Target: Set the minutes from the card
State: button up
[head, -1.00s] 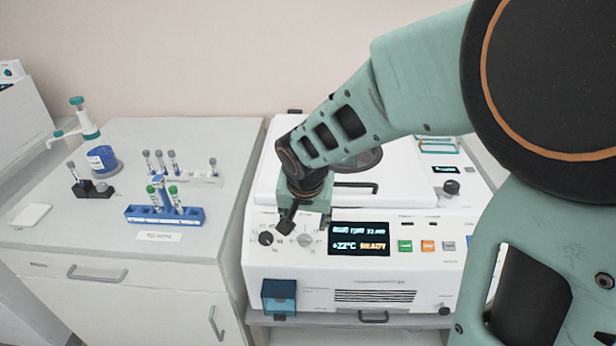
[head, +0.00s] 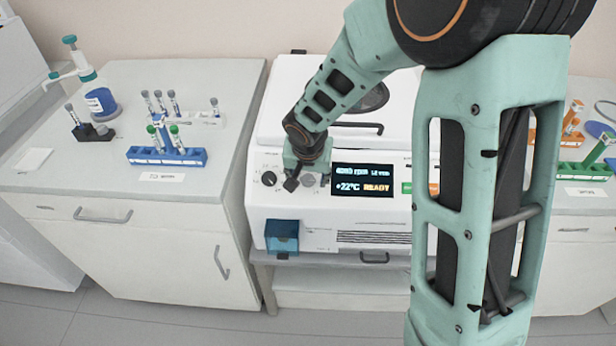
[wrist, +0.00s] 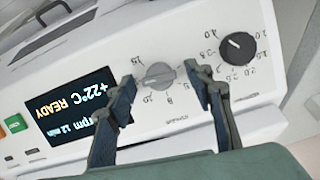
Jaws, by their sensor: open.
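The white centrifuge (head: 270,222) has a black knob (head: 268,178) and a grey knob (head: 308,180) on its front, left of the display (head: 362,180). The display shows "+22°C READY" and, above that, small text that seems to read 12 min in the wrist view (wrist: 75,103). My gripper (wrist: 166,82) is open, its two fingers on either side of the grey knob (wrist: 158,76); contact cannot be told. The black knob (wrist: 236,46) is outside the fingers. A white card-like sheet (head: 34,160) lies on the left bench; no writing is readable.
A blue tube rack (head: 168,157), a label (head: 163,177) and a blue bottle (head: 101,102) stand on the left bench. A green rack (head: 583,169) is at right. My arm hides the centrifuge's right side.

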jog(key=shift+c, duration=0.7)
jog(key=c, duration=1)
jog(key=shift+n, duration=0.3)
jog(key=n+h+b, duration=0.1)
jog(key=n+b, duration=0.2)
jog(key=shift+a+f, duration=0.15)
jog(key=n+h+b, duration=0.1)
jog(key=n+b, duration=0.2)
jog(key=n, duration=0.2)
jog(key=shift+a+b, duration=0.1)
jog(key=shift+b, duration=0.25)
jog(key=n+t+b, duration=0.1)
jog(key=n+b, duration=0.1)
jog(key=n, duration=0.3)
jog(key=shift+s+n+h+b, duration=0.1)
jog(key=shift+n+h+b, duration=0.2)
jog(key=shift+h+b, duration=0.1)
jog(key=shift+n+t+b, duration=0.5)
jog(key=shift+n+b, duration=0.2)
jog(key=shift+n, duration=1.2)
